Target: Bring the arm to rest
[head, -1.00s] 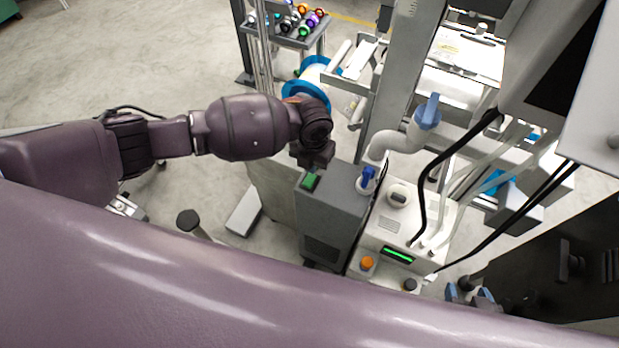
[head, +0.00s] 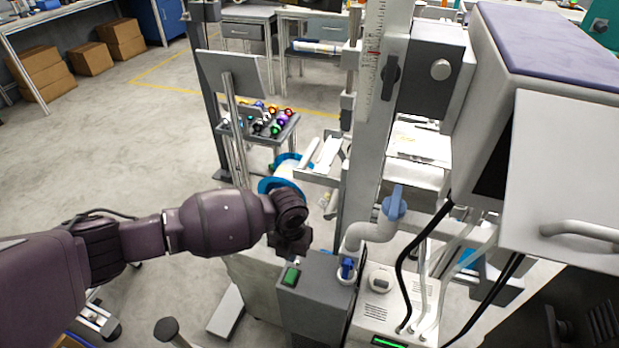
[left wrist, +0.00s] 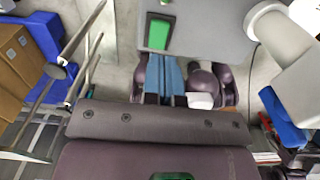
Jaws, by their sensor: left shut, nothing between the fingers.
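My left gripper (head: 297,262) hangs at the end of my left arm in the head view, just above and behind a grey box with a green button (head: 291,277). Its fingers are small and partly hidden there by the wrist; it is shut and holds nothing. In the left wrist view the green button (left wrist: 158,33) on the grey box shows at the top, past the dark gripper body. I cannot tell whether the gripper touches the box. My right gripper is not in view.
A white reel with blue flanges (head: 268,186) is just behind my left wrist. A grey pipe with a blue valve handle (head: 395,203), an upright post and cables stand to the right. A cart with several coloured spools (head: 262,140) is farther back. Open floor lies at left.

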